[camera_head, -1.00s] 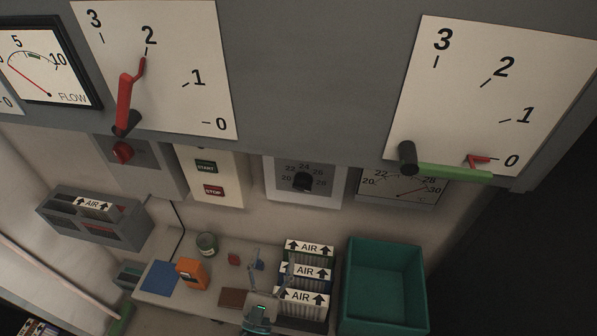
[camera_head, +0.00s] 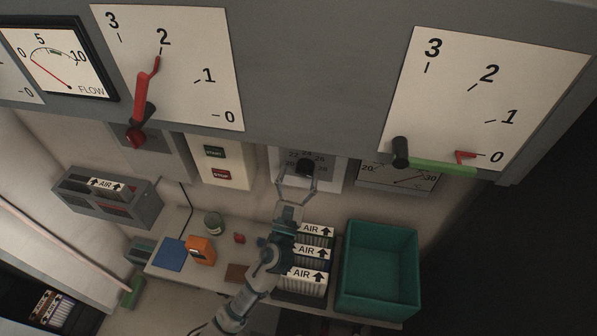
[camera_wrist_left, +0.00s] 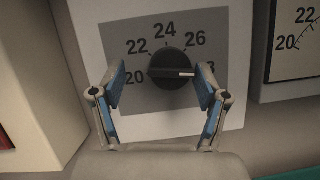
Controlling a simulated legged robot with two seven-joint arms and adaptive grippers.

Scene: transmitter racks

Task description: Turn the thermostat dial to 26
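The thermostat dial (camera_wrist_left: 172,70) is a round black knob on a grey scale plate (camera_wrist_left: 118,30) on a white panel. Its white pointer mark points right, towards the 28, which is partly hidden by a finger. The dial (camera_head: 305,167) also shows under the cabinet in the head view, partly behind gripper parts. My left gripper (camera_wrist_left: 163,84) is open, with one blue-padded finger on each side of the knob and a gap to it on both sides. The left gripper (camera_head: 298,176) reaches up to the dial from below in the head view. My right gripper is not in view.
A white box with START and STOP buttons (camera_head: 222,175) sits left of the dial, and a temperature gauge (camera_head: 398,178) right of it. Below are a shelf with AIR filters (camera_head: 305,278) and a green bin (camera_head: 376,270). The cabinet with large scales overhangs above.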

